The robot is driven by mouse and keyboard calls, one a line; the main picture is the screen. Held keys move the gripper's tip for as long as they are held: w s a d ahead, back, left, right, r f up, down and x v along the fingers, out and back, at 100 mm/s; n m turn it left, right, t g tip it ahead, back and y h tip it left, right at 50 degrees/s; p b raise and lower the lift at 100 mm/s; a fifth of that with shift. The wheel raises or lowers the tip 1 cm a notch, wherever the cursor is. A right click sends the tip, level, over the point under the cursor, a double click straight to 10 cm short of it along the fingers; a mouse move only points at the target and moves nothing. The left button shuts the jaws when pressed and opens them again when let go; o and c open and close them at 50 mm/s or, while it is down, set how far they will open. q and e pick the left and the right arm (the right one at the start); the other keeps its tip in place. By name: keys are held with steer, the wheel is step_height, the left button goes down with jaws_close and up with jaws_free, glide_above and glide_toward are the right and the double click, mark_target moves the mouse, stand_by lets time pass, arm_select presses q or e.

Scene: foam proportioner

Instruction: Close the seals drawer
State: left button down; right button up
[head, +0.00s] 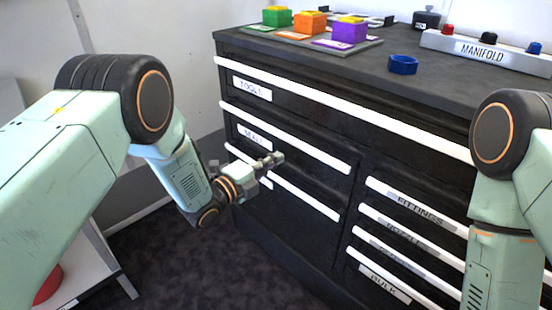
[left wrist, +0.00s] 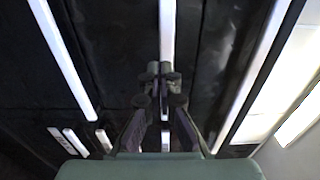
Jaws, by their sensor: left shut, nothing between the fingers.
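The seals drawer (head: 300,160) is a black front in the left column of the dark cabinet, with a long white handle along its top edge and a partly hidden "SEALS" label (head: 254,137). It looks nearly flush; I cannot tell whether a small gap is left. My left gripper (head: 276,159) is shut and empty, in front of the drawer's lower part, just right of the label. In the left wrist view its fingertips (left wrist: 163,72) are together, over a white handle (left wrist: 167,25); contact is unclear. My right arm shows at right, but its gripper is out of frame.
The "TOOLS" drawer (head: 310,115) is above, and another white handle (head: 305,196) is below. The cabinet top holds coloured blocks, a blue ring (head: 403,65) and a manifold (head: 482,50). Dark floor (head: 180,260) is clear in front.

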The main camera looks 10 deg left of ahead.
arm_select(q)
steer(key=p+v, duration=0.2)
steer(key=v, duration=0.5)
steer(key=s+a+f+n+g+y+p, duration=0.1)
steer(key=s+a+f+n+g+y, duration=0.25)
steer(key=s+f+n, duration=0.45)
steer(key=s+a+f+n+g+y+p, duration=0.1)
steer(key=s+a+f+n+g+y, duration=0.25)
steer(key=s+f+n, duration=0.45)
steer(key=s+a+r+n+g+y+p, duration=0.1)
steer(key=s+n, duration=0.4)
steer(key=s, duration=0.7)
steer(key=s+a+r+n+g+y+p, duration=0.2)
steer(key=s+n+g, duration=0.3)
steer(key=s, duration=0.7)
steer(key=shift+s+a+r+g+y, duration=0.3)
steer(key=shift+a+g+y, duration=0.1)
steer(key=shift+g+y, duration=0.15)
